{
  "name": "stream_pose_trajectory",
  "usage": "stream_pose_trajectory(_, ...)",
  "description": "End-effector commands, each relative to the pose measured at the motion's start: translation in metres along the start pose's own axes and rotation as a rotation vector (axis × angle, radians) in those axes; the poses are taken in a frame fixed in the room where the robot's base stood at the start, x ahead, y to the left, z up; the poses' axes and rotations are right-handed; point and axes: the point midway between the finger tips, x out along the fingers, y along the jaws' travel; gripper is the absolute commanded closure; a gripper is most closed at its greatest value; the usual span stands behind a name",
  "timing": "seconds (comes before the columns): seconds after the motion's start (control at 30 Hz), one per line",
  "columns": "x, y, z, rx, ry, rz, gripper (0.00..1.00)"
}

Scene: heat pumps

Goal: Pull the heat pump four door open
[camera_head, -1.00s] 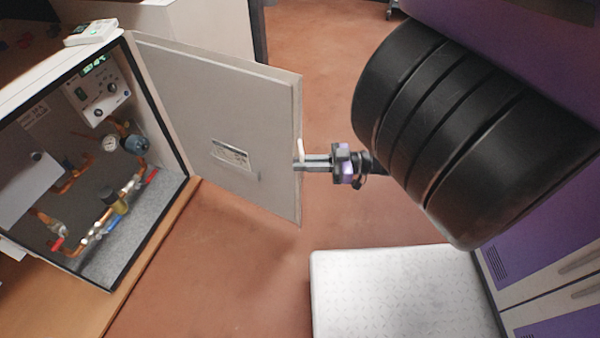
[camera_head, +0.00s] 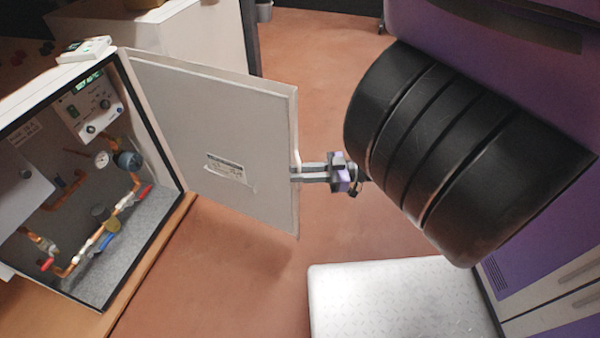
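The heat pump door (camera_head: 225,125) is a light grey panel with a small label, swung wide open on the left side of the view. It is hinged at the right edge of the heat pump cabinet (camera_head: 152,130), whose inside shows gauges, copper pipes and valves. My gripper (camera_head: 298,172) is at the free edge of the door, around the middle of its height. Its fingers reach to a small white handle (camera_head: 298,160) at that edge. The handle is partly hidden, so I cannot tell whether the fingers are closed on it.
The cabinet stands on a wooden surface (camera_head: 150,270). A white box-like unit (camera_head: 200,40) stands behind the door. The reddish floor (camera_head: 240,285) is clear below and beyond the door. A small white device (camera_head: 84,48) lies on top of the cabinet.

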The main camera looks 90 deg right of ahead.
Motion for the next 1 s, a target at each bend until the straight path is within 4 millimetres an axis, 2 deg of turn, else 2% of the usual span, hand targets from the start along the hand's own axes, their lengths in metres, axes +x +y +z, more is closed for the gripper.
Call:
stream_pose_trajectory(0.17, -0.014, 0.001, 0.001, 0.0, -0.004, 0.003, 0.81)
stream_pose_trajectory(0.4, -0.053, 0.001, 0.0, 0.0, -0.003, 0.002, 0.81)
stream_pose_trajectory(0.53, -0.069, 0.001, 0.0, 0.0, -0.001, 0.001, 0.81)
stream_pose_trajectory(0.7, -0.077, 0.0, -0.001, 0.0, 0.002, 0.0, 0.81)
stream_pose_trajectory(1.0, -0.078, 0.0, 0.0, 0.0, 0.002, 0.0, 0.81)
